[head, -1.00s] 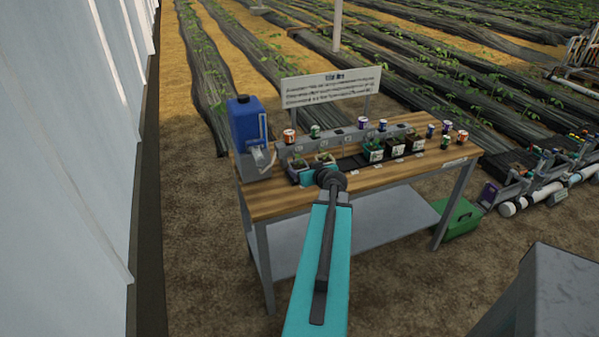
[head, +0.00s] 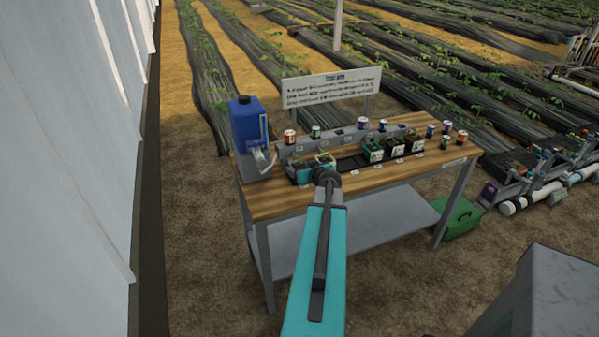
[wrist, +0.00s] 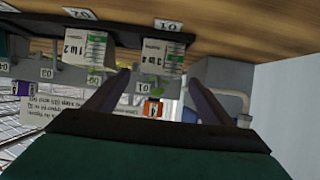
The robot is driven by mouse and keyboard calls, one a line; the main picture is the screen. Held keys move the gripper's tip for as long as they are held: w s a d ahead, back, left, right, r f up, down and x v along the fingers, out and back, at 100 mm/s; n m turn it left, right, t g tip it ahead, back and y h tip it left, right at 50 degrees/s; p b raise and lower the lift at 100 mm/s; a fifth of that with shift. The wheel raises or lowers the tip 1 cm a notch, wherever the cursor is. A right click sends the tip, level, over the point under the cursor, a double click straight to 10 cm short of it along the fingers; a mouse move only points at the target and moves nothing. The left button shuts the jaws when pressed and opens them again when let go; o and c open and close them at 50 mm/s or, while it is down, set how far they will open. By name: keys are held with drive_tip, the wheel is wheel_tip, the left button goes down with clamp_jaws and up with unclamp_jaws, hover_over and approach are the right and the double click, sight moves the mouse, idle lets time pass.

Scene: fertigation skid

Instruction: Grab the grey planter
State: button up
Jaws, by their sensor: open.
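Several small planters with seedlings stand in a row on the wooden bench in the head view. The picture there is upside down.
The bench (head: 275,203) has a grey raised shelf with coloured cans at the back. A blue jug (head: 246,125) stands at its left end, and a sign (head: 330,87) behind it. A green box (head: 458,217) sits on the ground at right. A white wall (head: 60,150) is at left.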

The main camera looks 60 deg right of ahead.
sight(297, 164)
drive_tip(key=shift+p+x, duration=0.85)
drive_tip(key=shift+x, duration=0.5)
drive_tip(key=shift+p+x, duration=0.35)
drive_tip(key=shift+x, duration=0.65)
drive_tip(key=c, duration=1.2)
drive_tip(key=shift+r+b, duration=0.6)
drive_tip(key=shift+r, duration=0.45)
drive_tip(key=shift+s+r+b, duration=0.4)
drive_tip(key=shift+r+b, duration=0.05)
drive_tip(key=shift+r, duration=0.2)
drive_tip(key=s+b, duration=0.1)
drive_tip(key=s, duration=0.4)
drive_tip(key=s+a+r+b, duration=0.1)
drive_tip(key=s+b, duration=0.1)
drive_tip(key=s, duration=0.3)
drive_tip(key=s+a+b, duration=0.1)
drive_tip(key=s+b, duration=0.1)
drive_tip(key=s, duration=0.3)
drive_tip(key=shift+a+r, duration=0.15)
drive_tip(key=shift+r, duration=0.15)
